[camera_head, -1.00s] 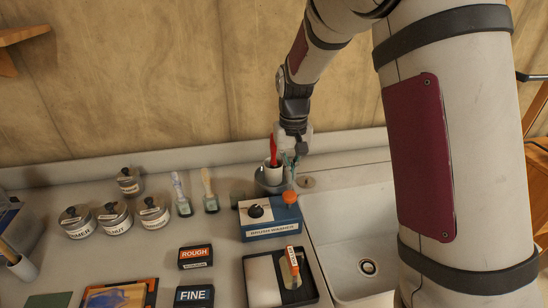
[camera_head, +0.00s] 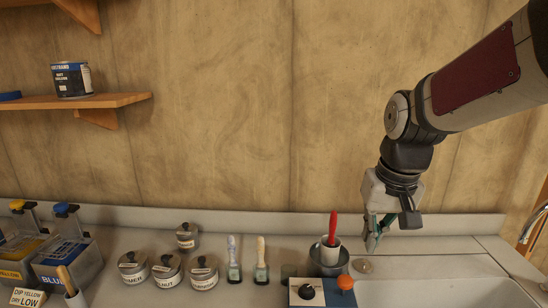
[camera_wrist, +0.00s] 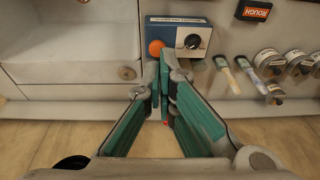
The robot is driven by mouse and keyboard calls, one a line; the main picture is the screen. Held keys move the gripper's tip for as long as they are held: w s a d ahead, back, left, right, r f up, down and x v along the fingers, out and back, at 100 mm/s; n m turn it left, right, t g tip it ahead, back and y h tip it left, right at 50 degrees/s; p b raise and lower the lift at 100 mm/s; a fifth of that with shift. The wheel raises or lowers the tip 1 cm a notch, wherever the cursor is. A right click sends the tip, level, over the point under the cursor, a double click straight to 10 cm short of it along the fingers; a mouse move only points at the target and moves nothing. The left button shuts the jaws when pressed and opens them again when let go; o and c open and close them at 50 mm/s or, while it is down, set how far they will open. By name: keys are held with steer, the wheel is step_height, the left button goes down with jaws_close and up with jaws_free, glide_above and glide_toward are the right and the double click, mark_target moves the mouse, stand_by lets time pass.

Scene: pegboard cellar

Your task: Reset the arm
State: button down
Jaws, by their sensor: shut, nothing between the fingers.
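My gripper (camera_head: 374,240) hangs at the right in the head view, above the back of the counter and just right of a cup holding a red-handled brush (camera_head: 333,228). Its teal fingers are shut and empty, and they point down. In the wrist view the fingertips (camera_wrist: 163,62) meet in front of the blue brush washer box (camera_wrist: 178,37). The cup is mostly hidden behind the fingers there.
The brush washer (camera_head: 308,292), with its orange knob, stands at the front edge of the head view, beside the sink (camera_head: 440,292). Several lidded tins (camera_head: 167,272) and two brushes (camera_head: 261,262) stand left. A shelf (camera_head: 75,104) holds a paint can (camera_head: 72,80).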

steer(key=s+r+t, duration=0.1)
steer(key=s+r, duration=0.1)
steer(key=s, duration=0.6)
steer(key=s+r+t, duration=0.2)
steer(key=s+r, duration=0.1)
steer(key=s, duration=0.6)
stand_by(2.0)
